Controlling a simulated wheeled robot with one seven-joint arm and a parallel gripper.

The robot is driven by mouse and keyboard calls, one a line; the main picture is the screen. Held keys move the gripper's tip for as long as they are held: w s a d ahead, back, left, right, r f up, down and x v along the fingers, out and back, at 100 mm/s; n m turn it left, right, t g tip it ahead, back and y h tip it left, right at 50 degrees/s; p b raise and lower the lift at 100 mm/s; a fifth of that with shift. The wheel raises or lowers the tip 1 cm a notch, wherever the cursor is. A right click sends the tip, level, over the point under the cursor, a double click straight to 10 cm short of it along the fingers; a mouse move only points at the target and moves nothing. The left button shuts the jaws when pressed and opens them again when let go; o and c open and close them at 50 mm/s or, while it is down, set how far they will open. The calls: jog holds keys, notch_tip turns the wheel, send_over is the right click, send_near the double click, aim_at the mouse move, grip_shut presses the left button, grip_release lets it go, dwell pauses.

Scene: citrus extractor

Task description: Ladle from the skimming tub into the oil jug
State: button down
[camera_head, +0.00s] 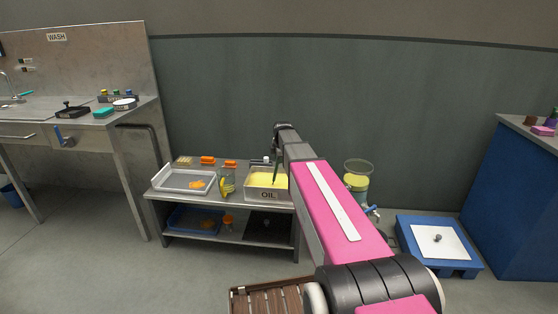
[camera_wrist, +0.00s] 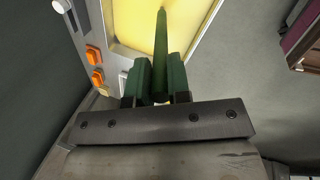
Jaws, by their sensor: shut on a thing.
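A steel tub marked OIL (camera_head: 268,195) holds yellow liquid and stands on the right of a low steel bench; I take it as the skimming tub. Its yellow liquid also fills the upper wrist view (camera_wrist: 193,28). My gripper (camera_wrist: 158,78) is shut on a long green handle (camera_wrist: 161,40), which I take as the ladle's. The handle reaches over the tub; whether its bowl is in the liquid cannot be told.
A white tray (camera_head: 173,185) with orange pieces lies left on the bench (camera_head: 223,208). A lower shelf holds a blue tray (camera_head: 183,222) and a jar. Right of my arm stands a glass vessel (camera_head: 357,168) with yellow contents. A wooden crate (camera_head: 262,298) is in front.

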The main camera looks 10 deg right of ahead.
jog(key=shift+r, duration=3.35)
jog(key=shift+r, duration=2.5)
